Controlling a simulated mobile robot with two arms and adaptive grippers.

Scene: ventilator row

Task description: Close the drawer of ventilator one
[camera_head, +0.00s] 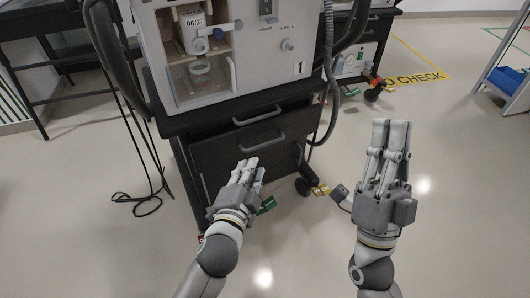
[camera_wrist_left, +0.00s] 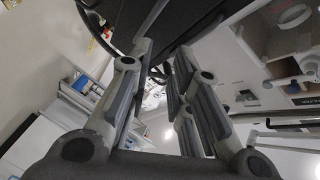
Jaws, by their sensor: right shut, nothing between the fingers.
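Ventilator one (camera_head: 245,50) is a white unit marked "1" on a dark cart. The cart has two dark drawers with grey bar handles. The upper drawer (camera_head: 235,136) is a narrow front just under the unit. The lower drawer (camera_head: 225,160) is a deeper front below it; I cannot tell how far either stands out. My right gripper (camera_head: 390,128) is shut and empty, right of the cart.
Loose black cables (camera_head: 150,185) hang to the cart's left. A caster (camera_head: 304,187) stands at its lower right. Another cart stands behind on the right, and a blue-shelved rack (camera_head: 505,80) at the far right. The floor on the right is clear.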

